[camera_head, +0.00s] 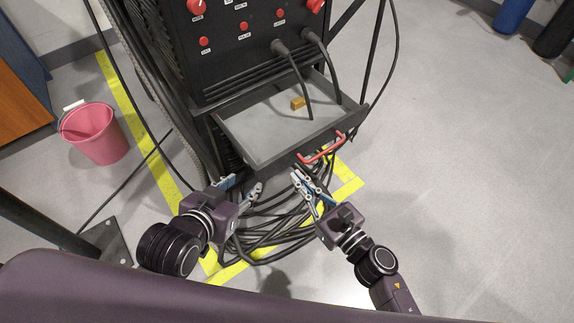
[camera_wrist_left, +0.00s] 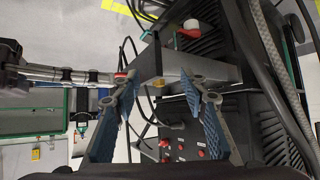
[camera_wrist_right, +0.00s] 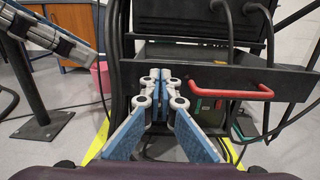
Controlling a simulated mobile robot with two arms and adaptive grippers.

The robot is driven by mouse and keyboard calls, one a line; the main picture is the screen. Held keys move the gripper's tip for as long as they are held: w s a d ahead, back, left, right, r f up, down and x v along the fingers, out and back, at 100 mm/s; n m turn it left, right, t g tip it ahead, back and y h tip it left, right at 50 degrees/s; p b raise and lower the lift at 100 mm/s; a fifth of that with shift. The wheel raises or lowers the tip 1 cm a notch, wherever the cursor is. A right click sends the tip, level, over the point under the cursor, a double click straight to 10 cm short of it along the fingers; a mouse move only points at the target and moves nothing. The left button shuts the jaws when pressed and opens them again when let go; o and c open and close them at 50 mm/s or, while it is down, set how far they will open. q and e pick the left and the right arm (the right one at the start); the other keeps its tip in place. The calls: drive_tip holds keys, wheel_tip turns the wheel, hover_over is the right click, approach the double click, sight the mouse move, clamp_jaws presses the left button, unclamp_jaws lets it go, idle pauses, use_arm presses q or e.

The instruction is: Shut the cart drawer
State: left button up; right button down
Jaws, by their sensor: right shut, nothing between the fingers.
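The cart drawer (camera_head: 262,128) is pulled out of the black cart, its grey floor bare except for a small orange block (camera_head: 298,103). Its red handle (camera_head: 322,150) is on the front panel, and the handle also shows in the right wrist view (camera_wrist_right: 222,93). My left gripper (camera_head: 241,186) is open and empty near the drawer's left front corner. In the left wrist view the drawer (camera_wrist_left: 168,66) appears beyond its spread fingers. My right gripper (camera_head: 298,174) is shut and empty in front of the drawer, left of the handle. Contact with the panel cannot be told.
The cart's control panel (camera_head: 245,40) has red knobs, and two thick cables hang from it over the drawer. Coiled black cables (camera_head: 265,235) lie on the floor below, near yellow tape (camera_head: 150,150). A pink bucket (camera_head: 93,135) stands left.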

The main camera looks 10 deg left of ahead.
sight(281, 159)
drive_tip(key=x, duration=0.4)
drive_tip(key=shift+w+a, duration=0.1)
drive_tip(key=shift+w, duration=0.05)
drive_tip(key=shift+w+a, duration=0.3)
drive_tip(key=shift+a, duration=0.05)
use_arm(q)
drive_tip(key=shift+w+r, duration=0.25)
use_arm(e)
drive_tip(key=shift+w, duration=0.15)
